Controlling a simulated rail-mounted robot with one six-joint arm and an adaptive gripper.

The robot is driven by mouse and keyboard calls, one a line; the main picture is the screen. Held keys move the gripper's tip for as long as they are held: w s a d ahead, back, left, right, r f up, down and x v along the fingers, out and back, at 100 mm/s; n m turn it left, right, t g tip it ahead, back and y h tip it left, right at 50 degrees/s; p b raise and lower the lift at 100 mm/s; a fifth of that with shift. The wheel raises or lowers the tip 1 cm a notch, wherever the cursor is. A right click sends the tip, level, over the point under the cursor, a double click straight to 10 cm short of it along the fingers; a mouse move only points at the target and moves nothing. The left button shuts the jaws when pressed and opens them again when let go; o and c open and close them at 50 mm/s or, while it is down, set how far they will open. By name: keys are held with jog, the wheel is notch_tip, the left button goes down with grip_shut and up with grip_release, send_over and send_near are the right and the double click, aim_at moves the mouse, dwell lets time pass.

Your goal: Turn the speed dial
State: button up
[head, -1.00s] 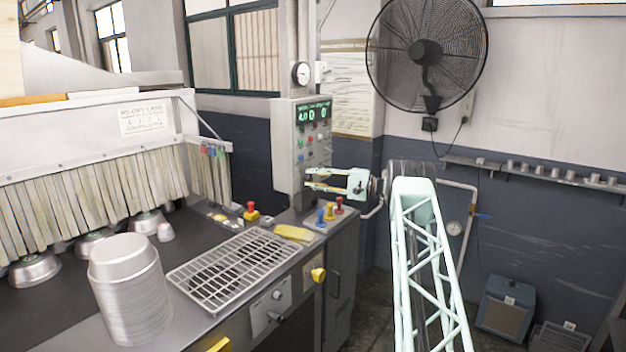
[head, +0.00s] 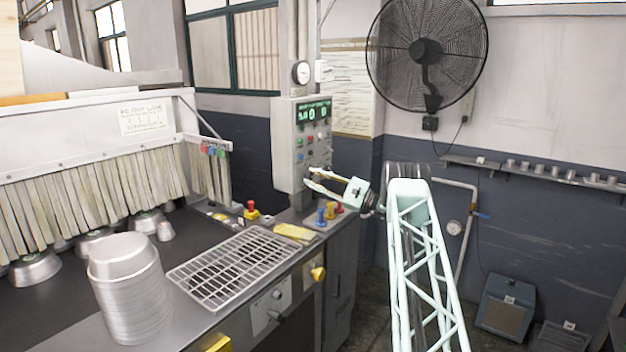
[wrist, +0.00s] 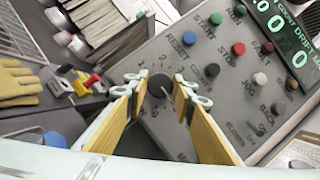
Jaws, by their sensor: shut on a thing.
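The speed dial, a round black knob (wrist: 160,86) with a pale pointer line, is on the grey control panel (wrist: 215,110) in the wrist view. My gripper (wrist: 161,88) has its two yellow-padded fingers on either side of the knob and is shut on it. In the head view my gripper (head: 309,179) reaches from the right to the lower part of the panel (head: 285,150), with its fingers tilted up to the left. The knob is too small to make out there. The green display (head: 313,112) is lit at the panel's top.
Below the panel stand blue, yellow and red knobs (head: 330,212). A yellow glove (head: 295,232), a wire rack (head: 232,268) and stacked pans (head: 128,290) lie left.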

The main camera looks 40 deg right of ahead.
dwell(0.3)
jog(key=o, duration=0.8)
jog(key=shift+s, duration=0.1)
jog(key=v, duration=1.2)
jog(key=shift+r, duration=0.1)
jog(key=shift+a, duration=0.1)
